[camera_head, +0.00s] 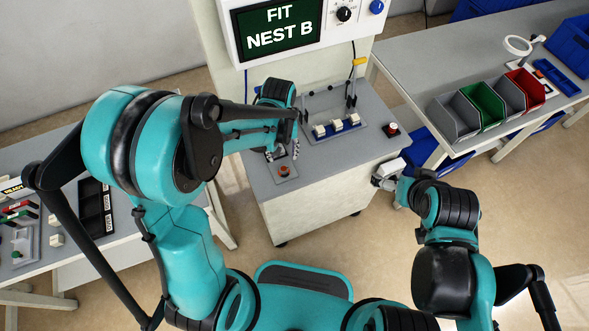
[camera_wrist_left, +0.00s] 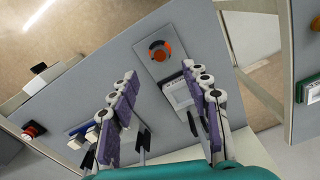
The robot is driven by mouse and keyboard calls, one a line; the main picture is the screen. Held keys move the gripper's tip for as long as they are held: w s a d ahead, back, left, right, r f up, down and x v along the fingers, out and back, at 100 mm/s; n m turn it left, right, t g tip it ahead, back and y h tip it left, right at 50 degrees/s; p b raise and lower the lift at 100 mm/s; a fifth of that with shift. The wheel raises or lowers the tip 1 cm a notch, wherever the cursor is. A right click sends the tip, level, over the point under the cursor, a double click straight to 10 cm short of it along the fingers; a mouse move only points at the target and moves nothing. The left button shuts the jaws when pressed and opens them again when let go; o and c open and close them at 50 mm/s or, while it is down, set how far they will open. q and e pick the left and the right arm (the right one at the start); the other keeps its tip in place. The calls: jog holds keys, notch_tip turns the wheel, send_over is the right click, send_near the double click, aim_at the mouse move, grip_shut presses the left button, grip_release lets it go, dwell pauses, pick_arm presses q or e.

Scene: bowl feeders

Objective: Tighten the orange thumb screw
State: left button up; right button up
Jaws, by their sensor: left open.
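The orange thumb screw (camera_head: 284,171) sits on a small grey plate near the front left of the machine's worktop. My left gripper (camera_head: 283,151) is over the worktop, just behind the screw in the head view. In the left wrist view its fingers (camera_wrist_left: 160,72) are wide apart and empty, with the screw beyond the tips. My right gripper (camera_head: 386,178) is off the worktop's right side, and its jaws are too small to read.
A fixture with several white blocks (camera_head: 337,125) stands behind on the worktop (camera_head: 340,158), with a red button (camera_head: 391,130) at the right. The screen (camera_head: 280,28) reads FIT NEST B. Coloured bins (camera_head: 484,104) stand right.

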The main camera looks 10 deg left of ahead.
aim_at(284, 169)
pick_arm(q)
notch_tip(284, 169, down, 8)
jog(key=b, duration=0.3)
grip_shut()
